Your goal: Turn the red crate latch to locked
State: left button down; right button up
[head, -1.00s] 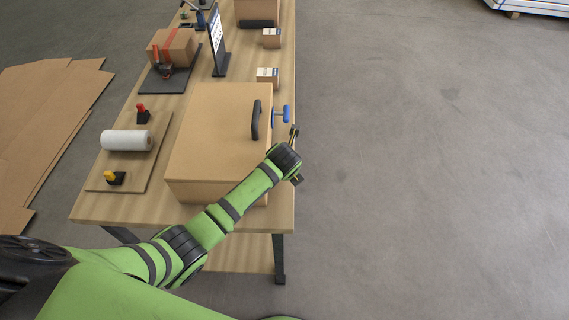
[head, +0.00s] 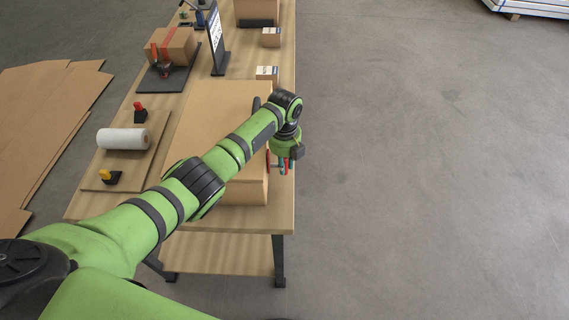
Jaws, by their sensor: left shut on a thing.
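The wooden crate (head: 205,140) stands on the table, with its black handle (head: 256,103) partly hidden by my left arm. The latch's exact angle is hidden by the gripper. The blue latch on the same side is hidden behind my arm. My right gripper is not in view.
A white roll (head: 123,139), a red-topped block (head: 140,112) and a yellow-topped block (head: 111,177) are on a board at left. Small boxes (head: 267,74) and a dark upright sign (head: 217,45) stand behind the crate. The floor at right is clear.

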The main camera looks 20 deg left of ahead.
pick_arm(q)
jog(key=shift+s+f, duration=0.25)
jog(key=shift+s, duration=0.05)
jog(key=c, duration=1.1)
grip_release()
jog(key=shift+w+r, duration=0.1)
jog(key=shift+r, duration=0.1)
jog(key=shift+w+r, duration=0.1)
jog(key=shift+r, duration=0.1)
notch_tip(320, 180, up, 12)
jog(key=shift+f, duration=0.25)
